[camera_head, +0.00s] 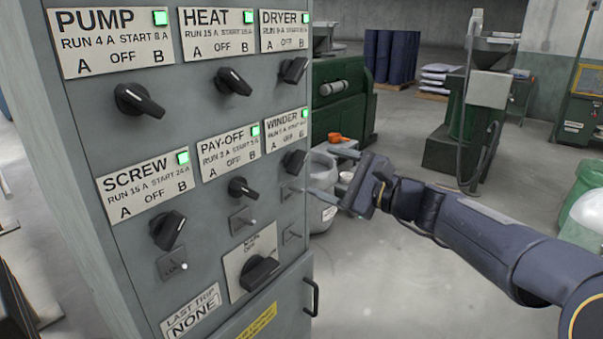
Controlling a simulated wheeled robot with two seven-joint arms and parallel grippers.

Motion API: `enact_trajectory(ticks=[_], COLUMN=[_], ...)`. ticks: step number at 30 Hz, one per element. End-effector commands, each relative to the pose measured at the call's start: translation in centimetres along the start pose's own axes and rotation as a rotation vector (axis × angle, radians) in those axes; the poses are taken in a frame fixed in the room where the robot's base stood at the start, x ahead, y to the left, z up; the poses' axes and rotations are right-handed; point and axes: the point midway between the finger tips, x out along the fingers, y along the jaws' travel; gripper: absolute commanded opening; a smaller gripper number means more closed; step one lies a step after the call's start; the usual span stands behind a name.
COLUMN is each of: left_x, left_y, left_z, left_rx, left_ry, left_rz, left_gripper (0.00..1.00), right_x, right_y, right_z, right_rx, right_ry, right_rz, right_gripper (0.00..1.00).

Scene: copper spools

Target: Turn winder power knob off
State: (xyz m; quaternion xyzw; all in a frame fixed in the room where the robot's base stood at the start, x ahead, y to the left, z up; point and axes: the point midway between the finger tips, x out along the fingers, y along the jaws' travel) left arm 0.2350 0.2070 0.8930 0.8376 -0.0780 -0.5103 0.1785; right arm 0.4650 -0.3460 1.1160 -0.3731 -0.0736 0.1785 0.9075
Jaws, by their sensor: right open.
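The grey control cabinet (95,180) fills the left of the head view. The black winder knob (294,161) is at the right end of its lower knob row, under the WINDER label (286,130). The green lamp (304,113) on that label is lit. The winder knob is turned to a slant, not straight up. My right gripper (314,192) is to the right of and a little below the winder knob, its fingers reaching left toward the panel. It is open and empty, and appears apart from the knob. My left gripper is not in view.
Other knobs, such as the pay-off knob (242,188) and the main knob (259,272), sit nearby, with small toggles between them. A door handle (311,297) sticks out lower down. Green machines (345,105) stand behind. The floor (400,280) below my right arm is clear.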

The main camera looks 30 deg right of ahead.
Motion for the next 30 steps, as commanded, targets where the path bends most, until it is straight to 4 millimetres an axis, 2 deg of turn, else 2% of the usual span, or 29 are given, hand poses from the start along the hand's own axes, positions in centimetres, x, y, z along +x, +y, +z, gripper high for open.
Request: enact_trajectory(ticks=[6,12,23,30], left_x=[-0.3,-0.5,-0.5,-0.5], left_y=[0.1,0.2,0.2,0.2], left_z=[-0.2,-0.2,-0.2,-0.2], left_rx=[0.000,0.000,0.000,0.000], left_ry=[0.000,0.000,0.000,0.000], left_rz=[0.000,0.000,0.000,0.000], left_gripper=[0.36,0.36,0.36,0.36], right_x=[3.6,6.1,6.8,6.8], right_y=[0.0,0.1,0.1,0.1], right_z=[0.2,0.2,0.2,0.2], right_rx=[-0.001,-0.003,-0.005,-0.005], right_ry=[-0.003,-0.002,-0.001,-0.001], right_rz=[0.005,0.005,0.004,0.004], right_gripper=[0.73,0.73,0.73,0.44])
